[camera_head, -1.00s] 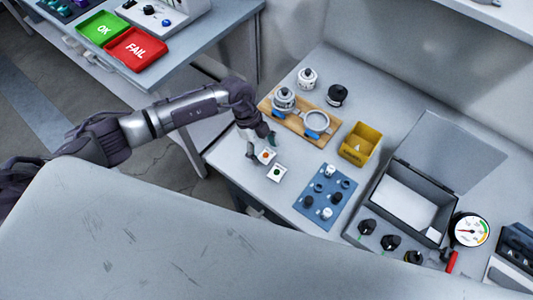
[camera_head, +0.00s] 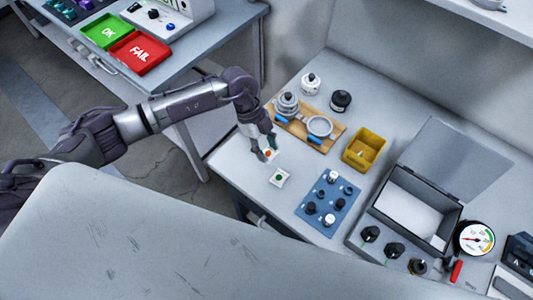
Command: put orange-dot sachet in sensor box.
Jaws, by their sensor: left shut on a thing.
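The orange-dot sachet (camera_head: 268,154) is a small white square with an orange dot, near the left edge of the workbench. My left gripper (camera_head: 267,149) is shut on it, low over the bench top; I cannot tell whether the sachet still touches the bench. A similar sachet with a green dot (camera_head: 280,177) lies flat just below it in the picture. The grey sensor box (camera_head: 402,229) stands open at the right, its lid tilted back, with a pale inside. My right gripper is not in view.
A wooden board (camera_head: 293,126) with metal parts and a yellow bin (camera_head: 365,149) stand behind. Black knobs (camera_head: 394,251) and a dial gauge (camera_head: 474,238) are by the box.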

